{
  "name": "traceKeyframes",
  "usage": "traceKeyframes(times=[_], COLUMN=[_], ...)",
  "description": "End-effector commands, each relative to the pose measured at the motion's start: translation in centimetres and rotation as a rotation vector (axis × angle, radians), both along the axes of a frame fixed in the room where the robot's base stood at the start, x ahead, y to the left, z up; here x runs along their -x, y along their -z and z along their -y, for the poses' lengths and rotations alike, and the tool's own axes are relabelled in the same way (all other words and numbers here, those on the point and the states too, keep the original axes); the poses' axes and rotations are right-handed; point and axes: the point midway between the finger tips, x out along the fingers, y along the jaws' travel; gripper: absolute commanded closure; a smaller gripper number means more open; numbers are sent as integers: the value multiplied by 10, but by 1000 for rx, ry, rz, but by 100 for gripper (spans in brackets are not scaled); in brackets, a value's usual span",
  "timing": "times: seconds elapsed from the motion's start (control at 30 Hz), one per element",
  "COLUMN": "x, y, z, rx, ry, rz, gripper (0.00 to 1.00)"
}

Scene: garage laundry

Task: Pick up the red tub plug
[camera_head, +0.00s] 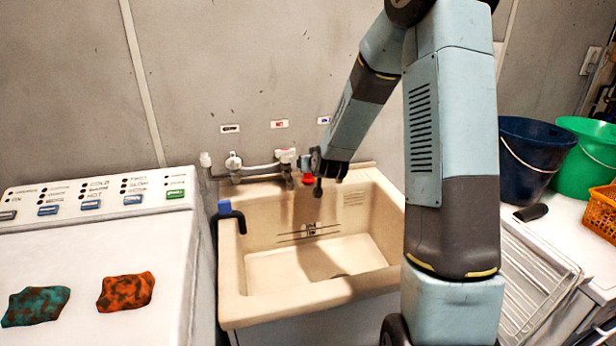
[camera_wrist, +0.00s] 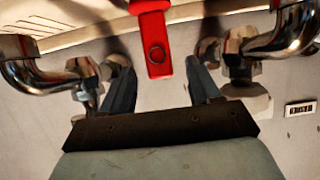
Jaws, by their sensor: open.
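The red tub plug (camera_head: 308,179) shows as a small red spot at the back of the beige tub (camera_head: 232,285), below the taps and partly hidden by my gripper. In the wrist view the red plug (camera_wrist: 152,30) is a flat tab with a small dark ring, running to the top edge of the picture. My gripper (camera_wrist: 159,68) is open, with one finger on each side of the lower end of the tab. There are visible gaps beside the tab. In the head view my gripper (camera_head: 329,180) reaches down over the tub's back rim.
Metal tap pipes (camera_head: 262,168) run along the tub's back and flank my fingers closely in the wrist view (camera_wrist: 40,68). A dark blue hooked object (camera_head: 232,214) hangs on the tub's left rim. A washer (camera_head: 160,235) with two cloths stands left; buckets (camera_head: 520,150) stand right.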

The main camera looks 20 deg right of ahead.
Motion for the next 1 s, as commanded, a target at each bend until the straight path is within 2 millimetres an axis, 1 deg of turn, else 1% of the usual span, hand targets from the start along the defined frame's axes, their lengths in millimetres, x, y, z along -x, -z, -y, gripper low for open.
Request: traceKeyframes(times=[0.1,0.23,0.37,0.57,1.0], x=[-14,-24,-28,-28,-28], y=[7,12,14,13,13], z=[0,0,1,1,1], rx=[-2,-1,0,0,0], ry=[1,0,1,1,1], rz=[-1,0,-1,0,0], gripper=[38,38,38,38,80])
